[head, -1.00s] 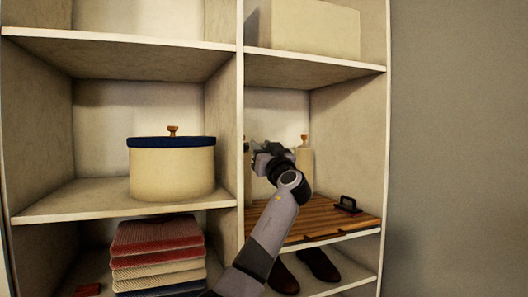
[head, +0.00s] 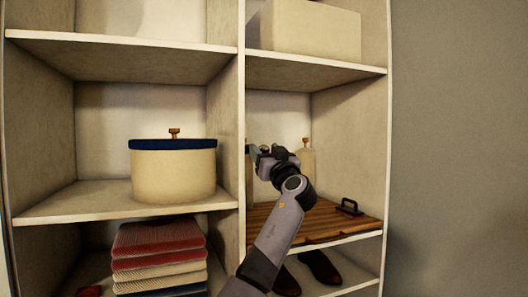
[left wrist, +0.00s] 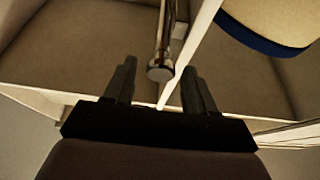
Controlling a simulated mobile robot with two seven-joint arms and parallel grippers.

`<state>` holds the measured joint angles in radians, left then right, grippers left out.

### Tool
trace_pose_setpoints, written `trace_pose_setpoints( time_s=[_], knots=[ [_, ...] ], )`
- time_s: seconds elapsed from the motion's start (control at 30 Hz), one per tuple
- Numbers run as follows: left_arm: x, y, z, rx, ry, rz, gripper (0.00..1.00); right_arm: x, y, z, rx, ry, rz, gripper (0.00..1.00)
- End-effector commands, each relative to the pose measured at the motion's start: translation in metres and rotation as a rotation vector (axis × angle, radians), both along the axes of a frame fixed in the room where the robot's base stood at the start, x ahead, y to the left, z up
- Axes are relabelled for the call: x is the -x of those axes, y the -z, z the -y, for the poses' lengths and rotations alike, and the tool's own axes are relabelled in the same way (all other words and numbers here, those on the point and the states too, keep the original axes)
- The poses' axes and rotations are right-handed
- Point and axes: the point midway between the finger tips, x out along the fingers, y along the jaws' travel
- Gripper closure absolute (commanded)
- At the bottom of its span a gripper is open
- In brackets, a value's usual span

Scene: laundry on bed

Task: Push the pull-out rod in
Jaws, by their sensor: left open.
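The pull-out rod (left wrist: 164,35) is a shiny metal bar with a rounded end, seen in the left wrist view beside the white edge of a shelf divider. Its near end lies between the two fingers of my left gripper (left wrist: 160,88), with a visible gap on each side. The gripper is open. In the head view my left gripper (head: 262,152) is at the right-hand middle compartment, close to the upright divider, and the rod is mostly hidden or too small to make out there. My right gripper is not in view.
A cream round box with a blue lid (head: 173,170) stands in the left compartment. Behind my arm are a wooden slatted shelf (head: 325,222) with a black handle (head: 349,206) and a pale bottle (head: 306,162). The divider (head: 241,110) is close to the gripper. Folded towels (head: 158,255) and shoes (head: 321,267) lie below.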

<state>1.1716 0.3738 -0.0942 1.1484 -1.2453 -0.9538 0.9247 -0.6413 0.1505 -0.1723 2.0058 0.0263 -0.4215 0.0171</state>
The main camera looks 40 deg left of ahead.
Motion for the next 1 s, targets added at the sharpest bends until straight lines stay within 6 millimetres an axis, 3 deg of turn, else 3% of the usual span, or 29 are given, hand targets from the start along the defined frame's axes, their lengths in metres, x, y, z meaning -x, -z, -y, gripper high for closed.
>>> trace_pose_setpoints(
  time_s=[0.4, 1.0],
  knots=[
    [0.018, 0.020, 0.044, -0.001, 0.003, 0.001, 0.44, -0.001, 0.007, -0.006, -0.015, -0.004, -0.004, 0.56],
    [0.018, 0.028, 0.045, -0.014, 0.035, -0.073, 0.42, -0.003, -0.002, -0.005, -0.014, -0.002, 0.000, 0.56]
  ],
)
